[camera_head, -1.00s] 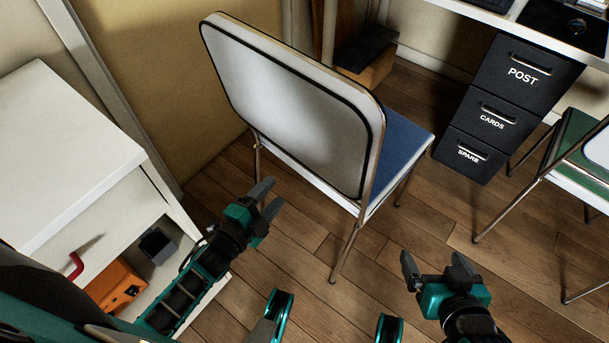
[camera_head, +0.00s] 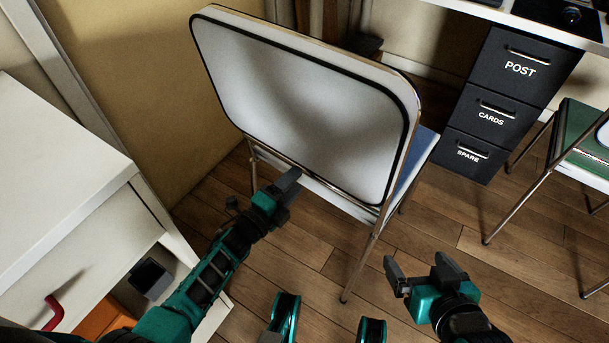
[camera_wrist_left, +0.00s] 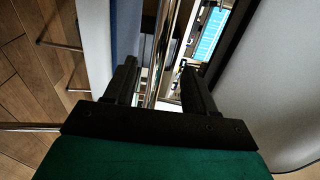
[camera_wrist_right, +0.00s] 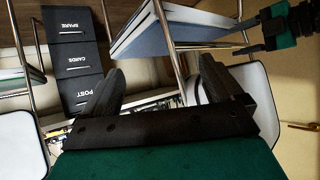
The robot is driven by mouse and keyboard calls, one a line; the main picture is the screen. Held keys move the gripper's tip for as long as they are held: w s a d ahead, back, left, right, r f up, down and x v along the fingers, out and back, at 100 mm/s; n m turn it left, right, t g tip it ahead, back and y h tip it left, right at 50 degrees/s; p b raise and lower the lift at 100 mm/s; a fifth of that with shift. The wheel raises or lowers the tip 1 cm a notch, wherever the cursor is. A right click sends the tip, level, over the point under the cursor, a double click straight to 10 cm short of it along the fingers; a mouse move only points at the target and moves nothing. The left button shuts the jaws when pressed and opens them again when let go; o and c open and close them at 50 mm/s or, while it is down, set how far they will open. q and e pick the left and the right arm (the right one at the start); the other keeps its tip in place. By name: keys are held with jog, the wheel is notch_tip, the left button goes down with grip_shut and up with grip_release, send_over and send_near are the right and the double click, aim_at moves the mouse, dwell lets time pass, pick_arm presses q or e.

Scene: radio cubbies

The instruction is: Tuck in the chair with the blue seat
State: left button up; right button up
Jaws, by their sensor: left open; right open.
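The chair with the blue seat has a white backrest (camera_head: 310,110) with black trim and a chrome frame. Its back faces me in the head view, and only part of the blue seat (camera_head: 412,165) shows behind it. My left gripper (camera_head: 290,184) is open at the lower edge of the backrest. In the left wrist view a chrome tube (camera_wrist_left: 162,45) runs between its open fingers; contact cannot be told. My right gripper (camera_head: 423,268) is open and empty, right of the chair's near right leg. The right wrist view shows the blue seat edge (camera_wrist_right: 180,36).
A desk (camera_head: 540,22) stands at the back right above black drawers (camera_head: 505,105) marked POST, CARDS and SPARE. A chair with a green seat (camera_head: 582,130) stands at the right. A white cabinet (camera_head: 60,190) with an open lower compartment is close on the left. Wooden floor is clear between the chairs.

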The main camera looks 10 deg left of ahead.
pick_arm(q)
jog(key=x, duration=0.6)
jog(key=shift+w, duration=0.15)
jog(key=shift+c, duration=0.2)
grip_shut()
dwell(1.1)
